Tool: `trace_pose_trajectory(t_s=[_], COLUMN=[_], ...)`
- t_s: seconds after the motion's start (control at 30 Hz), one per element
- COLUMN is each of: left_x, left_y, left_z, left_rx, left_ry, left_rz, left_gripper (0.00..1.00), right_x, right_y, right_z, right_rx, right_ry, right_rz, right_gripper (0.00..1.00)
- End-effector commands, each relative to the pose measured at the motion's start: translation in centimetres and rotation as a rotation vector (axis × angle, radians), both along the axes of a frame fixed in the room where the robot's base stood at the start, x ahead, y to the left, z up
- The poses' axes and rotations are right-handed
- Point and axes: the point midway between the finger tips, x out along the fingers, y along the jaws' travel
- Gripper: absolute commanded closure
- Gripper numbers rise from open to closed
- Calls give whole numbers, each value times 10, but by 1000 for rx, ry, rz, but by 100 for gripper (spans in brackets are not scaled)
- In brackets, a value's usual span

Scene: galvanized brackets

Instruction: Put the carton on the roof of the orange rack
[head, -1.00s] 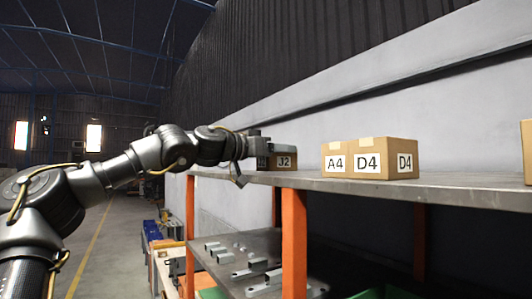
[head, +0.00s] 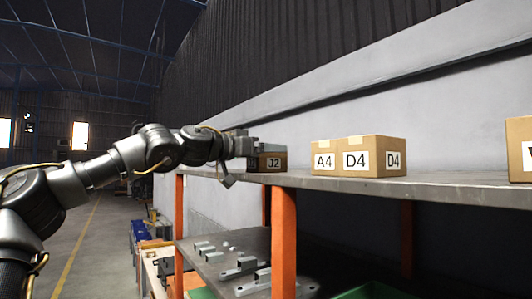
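The orange rack has a grey metal roof (head: 330,182) on orange posts (head: 284,240). A brown carton labelled J2 (head: 273,163) is at the roof's left end, level with its top surface. My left gripper (head: 250,147) reaches in from the left at this carton. A grey part of it extends along the carton's top, and the hand hides the carton's left side. I cannot tell whether the fingers press on it or whether its full weight rests on the roof. My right gripper is not in view.
Cartons labelled A4 (head: 324,157) and D4 (head: 372,157) stand on the roof right of J2. Another carton (head: 520,148) is at the right edge. The roof between them is clear. Metal brackets (head: 240,268) lie on the shelf below. A wall stands behind.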

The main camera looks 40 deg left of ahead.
Motion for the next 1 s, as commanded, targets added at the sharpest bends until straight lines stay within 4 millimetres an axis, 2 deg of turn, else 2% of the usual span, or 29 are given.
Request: trace_pose_trajectory(t_s=[0.03,0.2,0.5,0.7,1.0], left_x=[-7,-41,-94,-109,-110], left_y=[2,12,29,33,34], left_z=[-4,-6,-4,-3,-1], left_rx=[-1,-1,-1,0,0], left_ry=[-4,-8,-4,0,0], left_rz=[-1,0,0,0,0], left_gripper=[19,19,19,19,19], right_x=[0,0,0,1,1], right_y=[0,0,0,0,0], right_z=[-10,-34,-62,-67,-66], right_rx=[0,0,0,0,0], right_ry=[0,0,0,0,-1], right_rz=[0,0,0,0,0], right_gripper=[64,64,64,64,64])
